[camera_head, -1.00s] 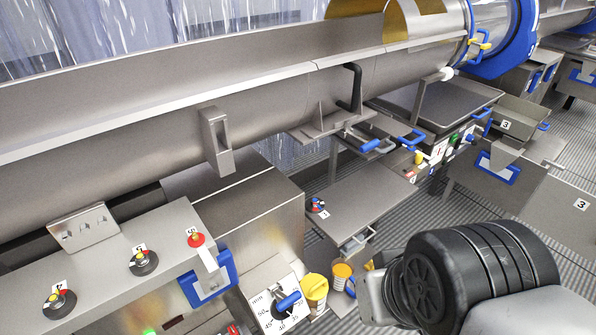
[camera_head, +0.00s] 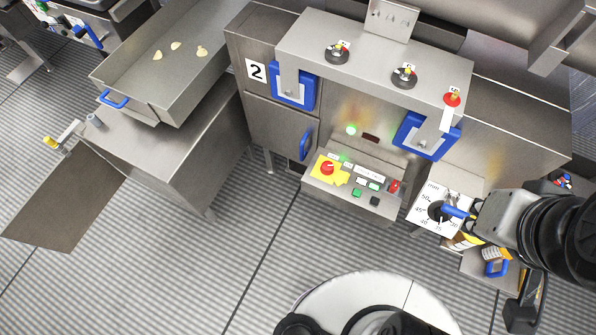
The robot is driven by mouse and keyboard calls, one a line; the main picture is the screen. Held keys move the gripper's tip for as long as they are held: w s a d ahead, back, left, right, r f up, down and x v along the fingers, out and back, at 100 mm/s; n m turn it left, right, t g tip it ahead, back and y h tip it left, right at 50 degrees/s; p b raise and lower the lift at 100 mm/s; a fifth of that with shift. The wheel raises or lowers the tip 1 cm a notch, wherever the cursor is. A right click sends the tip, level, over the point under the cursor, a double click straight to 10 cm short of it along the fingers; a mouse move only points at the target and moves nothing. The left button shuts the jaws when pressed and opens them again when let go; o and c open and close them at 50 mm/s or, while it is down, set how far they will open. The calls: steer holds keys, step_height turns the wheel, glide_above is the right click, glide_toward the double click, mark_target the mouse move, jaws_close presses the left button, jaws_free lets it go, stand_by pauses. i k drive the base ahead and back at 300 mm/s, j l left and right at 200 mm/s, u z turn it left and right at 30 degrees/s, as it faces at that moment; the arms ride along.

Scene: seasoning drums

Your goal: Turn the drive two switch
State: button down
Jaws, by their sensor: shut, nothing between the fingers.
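The "2" cabinet (camera_head: 256,72) stands at the centre with a sloped control panel (camera_head: 310,182) at its front. A red rotary switch on a yellow plate (camera_head: 328,170) sits at the panel's left. Three small knobs line the top ledge: a left knob (camera_head: 337,52), a middle knob (camera_head: 404,77) and a red right knob (camera_head: 452,99). I cannot read which switch is marked drive two. My arm hides part of the right side.
A white dial (camera_head: 432,199) with a blue handle (camera_head: 455,211) sits close to my arm. Blue-framed latches (camera_head: 294,88) and a blue door handle (camera_head: 306,142) stick out from the cabinet. A tray (camera_head: 165,70) stands at left. The floor before the panel is clear.

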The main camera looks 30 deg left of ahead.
mark_target(327, 166)
steer(key=u, duration=0.95)
steer(key=i+j+u, duration=0.3)
steer(key=j, duration=0.15)
